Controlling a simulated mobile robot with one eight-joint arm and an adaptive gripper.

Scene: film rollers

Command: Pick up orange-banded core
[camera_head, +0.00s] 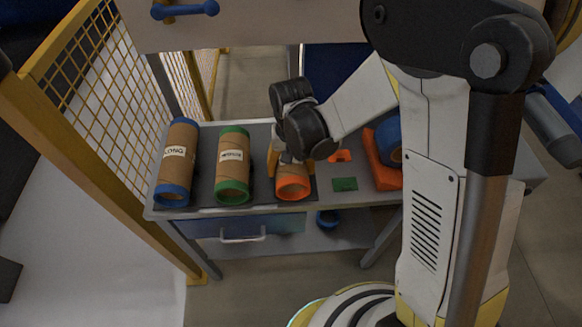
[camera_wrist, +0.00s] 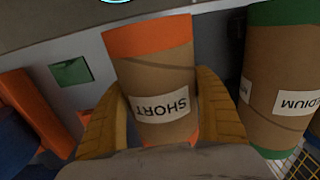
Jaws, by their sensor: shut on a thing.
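The orange-banded core (camera_head: 292,185) is a brown cardboard tube with orange end bands, lying on the cart top at the right of a row of three cores. In the wrist view the core (camera_wrist: 152,78) bears a white label reading SHORT. My gripper (camera_head: 291,165) reaches down over it from behind. In the wrist view the yellow fingers of my gripper (camera_wrist: 165,110) lie on both sides of the tube and are shut on it. My wrist hides its far end in the head view. I cannot tell whether it is lifted off the surface.
A green-banded core (camera_head: 233,168) lies close to the left, and a blue-banded core (camera_head: 176,165) beyond it. An orange block (camera_head: 380,160) with a blue roll (camera_head: 389,140) and a green plate (camera_head: 344,184) are to the right. A yellow mesh fence (camera_head: 100,75) stands left of the cart.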

